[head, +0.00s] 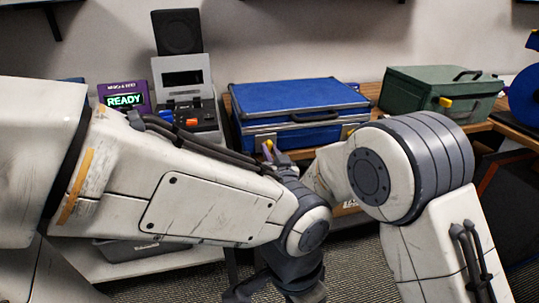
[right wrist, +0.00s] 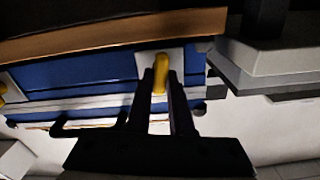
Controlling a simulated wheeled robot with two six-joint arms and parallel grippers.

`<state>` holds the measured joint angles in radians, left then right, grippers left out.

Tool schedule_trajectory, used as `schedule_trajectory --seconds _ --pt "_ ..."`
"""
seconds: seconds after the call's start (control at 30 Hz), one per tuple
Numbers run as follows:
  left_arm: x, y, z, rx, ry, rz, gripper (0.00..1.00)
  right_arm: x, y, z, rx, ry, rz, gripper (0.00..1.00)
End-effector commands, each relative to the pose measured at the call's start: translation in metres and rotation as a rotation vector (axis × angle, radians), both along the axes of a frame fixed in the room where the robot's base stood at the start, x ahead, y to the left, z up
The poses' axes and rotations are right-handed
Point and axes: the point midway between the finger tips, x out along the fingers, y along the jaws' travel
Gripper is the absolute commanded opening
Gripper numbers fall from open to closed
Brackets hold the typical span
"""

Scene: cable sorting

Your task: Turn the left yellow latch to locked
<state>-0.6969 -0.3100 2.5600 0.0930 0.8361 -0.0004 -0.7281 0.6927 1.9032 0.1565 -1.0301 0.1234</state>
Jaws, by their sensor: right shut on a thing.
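The blue case (head: 292,98) lies closed on the wooden shelf, its dark handle at the front. The left yellow latch (head: 268,146) is on its front, mostly covered by my right gripper (head: 272,155). In the right wrist view, which is upside down, the latch (right wrist: 161,74) stands roughly upright between the fingers of my right gripper (right wrist: 167,92), which is shut on it. The other yellow latch (right wrist: 8,92) shows at the left edge of that view. My left gripper (head: 276,290) hangs low at the bottom of the head view, its fingertips cut off.
A grey device (head: 184,78) with a black top and a purple box (head: 123,98) reading READY stand left of the case. A green box (head: 440,88) with a yellow latch stands to the right. My left arm crosses in front of the shelf.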

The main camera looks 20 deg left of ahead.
Motion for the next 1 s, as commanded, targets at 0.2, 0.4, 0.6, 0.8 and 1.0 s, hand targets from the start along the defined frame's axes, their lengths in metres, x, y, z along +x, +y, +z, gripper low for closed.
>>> schedule_trajectory --seconds 0.2,0.4,0.6,0.8,1.0 --pt "0.0 0.0 -0.022 0.0 0.0 0.0 0.0 0.0 -0.001 -0.004 0.166 0.11 0.0 0.0" --pt "0.0 0.0 -0.039 0.0 0.0 0.0 0.0 0.001 -0.002 -0.004 0.324 0.215 0.0 0.0" --pt "0.0 0.0 -0.056 0.0 0.0 0.0 0.0 0.001 -0.002 -0.005 0.483 0.322 0.001 0.0" --pt "0.0 0.0 -0.074 0.0 0.0 0.0 0.0 0.002 -0.003 -0.006 0.639 0.429 0.0 0.0" --pt "0.0 0.0 -0.092 0.0 0.0 0.0 0.0 0.002 -0.003 -0.007 0.795 0.533 0.0 0.0"
